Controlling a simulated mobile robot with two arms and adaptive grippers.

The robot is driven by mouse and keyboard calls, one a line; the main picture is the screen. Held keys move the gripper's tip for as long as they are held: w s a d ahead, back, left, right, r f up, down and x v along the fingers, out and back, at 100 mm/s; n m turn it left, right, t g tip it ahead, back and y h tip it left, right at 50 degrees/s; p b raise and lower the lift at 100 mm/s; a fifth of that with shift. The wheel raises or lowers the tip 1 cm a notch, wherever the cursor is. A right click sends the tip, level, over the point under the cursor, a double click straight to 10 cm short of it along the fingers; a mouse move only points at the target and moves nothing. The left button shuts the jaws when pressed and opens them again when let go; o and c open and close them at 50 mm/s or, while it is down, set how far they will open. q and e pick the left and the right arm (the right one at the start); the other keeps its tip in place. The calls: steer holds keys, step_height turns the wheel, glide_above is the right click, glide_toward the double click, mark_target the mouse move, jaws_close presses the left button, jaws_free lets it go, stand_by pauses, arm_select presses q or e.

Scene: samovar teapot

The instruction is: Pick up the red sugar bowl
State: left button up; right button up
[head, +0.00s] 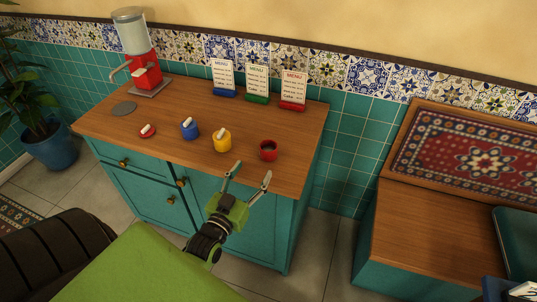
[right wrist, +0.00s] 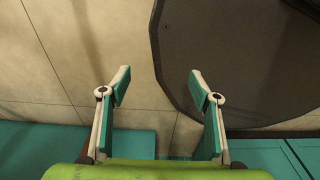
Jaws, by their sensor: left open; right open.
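The red sugar bowl (head: 268,150) stands upright and uncovered near the right end of the wooden counter top in the head view, with a dark inside. My left gripper (head: 252,171) is open and empty, its fingers pointing at the counter just in front of the bowl, apart from it in the picture. A flat red piece with a white bar on top (head: 148,131), which looks like a lid, lies on the counter's left part. My right gripper (right wrist: 158,85) is open and empty in the right wrist view. The bowl does not show in that view.
A blue bowl (head: 190,129) and a yellow bowl (head: 222,142), both with white bars on top, stand left of the red bowl. Three menu stands (head: 257,82) line the back. A red dispenser (head: 146,68) stands at back left. A wooden bench (head: 420,235) is at right.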

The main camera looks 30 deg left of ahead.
mark_target(265, 154)
arm_select(q)
steer(key=w, duration=0.2)
steer(key=w+b, duration=0.1)
steer(key=w+a, duration=0.1)
steer(key=w, duration=0.1)
steer(key=shift+w+f+b, duration=0.2)
steer(key=shift+w+b, duration=0.1)
steer(key=shift+b, duration=0.05)
steer(key=w+b, duration=0.2)
steer(key=w, duration=0.1)
steer(key=w+b, duration=0.1)
steer(key=shift+w+a, duration=0.35)
steer(key=shift+w, duration=0.35)
arm_select(e)
steer(key=f, duration=0.2)
steer(key=d+f, duration=0.1)
steer(key=f, duration=0.2)
steer(key=shift+f, duration=0.1)
arm_select(q)
steer(key=shift+s+r, duration=0.1)
steer(key=c, duration=1.3)
arm_select(e)
steer(key=shift+a, duration=0.15)
